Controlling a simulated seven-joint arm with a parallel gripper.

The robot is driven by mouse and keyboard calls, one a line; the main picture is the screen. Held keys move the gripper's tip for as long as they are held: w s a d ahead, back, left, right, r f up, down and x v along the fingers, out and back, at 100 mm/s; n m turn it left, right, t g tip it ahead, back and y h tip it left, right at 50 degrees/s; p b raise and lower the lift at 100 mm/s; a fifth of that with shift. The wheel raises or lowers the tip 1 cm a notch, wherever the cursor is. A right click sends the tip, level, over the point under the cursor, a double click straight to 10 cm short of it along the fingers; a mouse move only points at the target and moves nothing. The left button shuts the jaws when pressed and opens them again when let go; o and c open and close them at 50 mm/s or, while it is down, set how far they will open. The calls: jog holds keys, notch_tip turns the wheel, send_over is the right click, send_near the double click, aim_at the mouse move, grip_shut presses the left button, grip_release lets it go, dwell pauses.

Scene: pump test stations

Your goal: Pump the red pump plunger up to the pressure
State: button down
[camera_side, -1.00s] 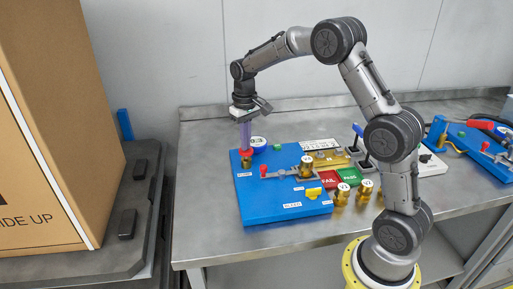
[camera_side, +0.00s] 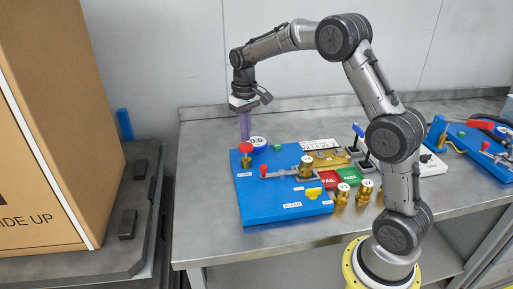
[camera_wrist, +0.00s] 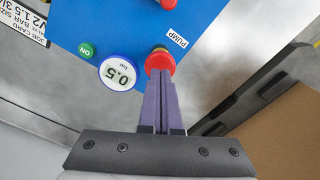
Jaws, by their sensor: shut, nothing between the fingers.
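The red pump plunger (camera_side: 246,148) stands upright at the back left corner of the blue board (camera_side: 285,209). In the wrist view its round red knob (camera_wrist: 160,61) sits beside the PUMP label. The round gauge (camera_wrist: 119,73) next to it reads 0.5 bar; in the side view the gauge (camera_side: 258,142) is just behind the plunger. My gripper (camera_side: 245,138) points straight down, its purple fingers shut and empty, tips right over the knob. In the wrist view the fingertips (camera_wrist: 158,78) overlap the knob's edge; I cannot tell whether they touch it.
The board also carries a red-handled clamp (camera_side: 285,172) by a brass part (camera_side: 306,166) and a yellow knob (camera_side: 314,193). A green ON button (camera_wrist: 87,50) is near the gauge. Red FAIL (camera_side: 328,179) and green PASS (camera_side: 349,176) pads lie right. A large carton (camera_side: 60,120) stands left.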

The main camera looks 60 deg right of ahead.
aim_at(246, 145)
dwell(0.4)
jog(key=shift+f, duration=2.05)
jog(key=shift+r, duration=2.1)
jog(key=shift+f, duration=2.15)
jog(key=shift+r, duration=2.2)
